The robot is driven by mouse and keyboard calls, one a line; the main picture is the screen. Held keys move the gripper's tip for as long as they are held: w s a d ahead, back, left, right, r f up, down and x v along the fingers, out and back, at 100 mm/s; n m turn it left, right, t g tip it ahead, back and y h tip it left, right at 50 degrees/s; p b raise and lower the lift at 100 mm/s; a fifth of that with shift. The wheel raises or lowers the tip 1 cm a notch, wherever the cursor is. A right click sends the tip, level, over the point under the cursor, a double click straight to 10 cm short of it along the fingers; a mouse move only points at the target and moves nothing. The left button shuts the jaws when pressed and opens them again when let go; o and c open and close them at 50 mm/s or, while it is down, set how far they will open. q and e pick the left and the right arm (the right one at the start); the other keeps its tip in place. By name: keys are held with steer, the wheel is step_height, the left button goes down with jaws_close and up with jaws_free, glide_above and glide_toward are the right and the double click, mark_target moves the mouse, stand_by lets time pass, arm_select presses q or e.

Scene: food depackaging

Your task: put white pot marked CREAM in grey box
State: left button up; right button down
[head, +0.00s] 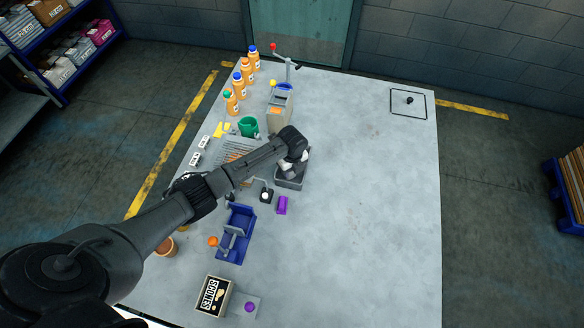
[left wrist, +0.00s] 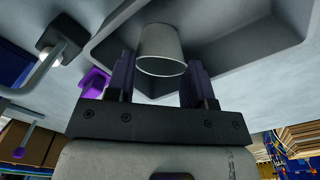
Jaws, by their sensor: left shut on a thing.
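My left gripper (left wrist: 160,82) is shut on the white pot (left wrist: 160,48), with one finger on each side of it. No CREAM marking can be read on the side that shows. In the left wrist view the pot is over the inside of the grey box (left wrist: 258,40); I cannot tell whether it touches the floor of the box. In the head view the left gripper (head: 291,164) is at the grey box (head: 290,184) and hides part of it. My right gripper is not in view.
A purple block (head: 282,205) and a small dark stand with a white knob (head: 265,195) are close to the box. A blue fixture (head: 237,232), green mug (head: 247,126), beige machine (head: 279,112) and SCONES box (head: 213,296) stand nearby. The table's right side is mostly clear.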

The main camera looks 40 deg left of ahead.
arm_select(q)
steer(key=o, duration=0.8)
steer(key=shift+r, duration=0.15)
step_height(320, 180, up, 12)
stand_by(0.5)
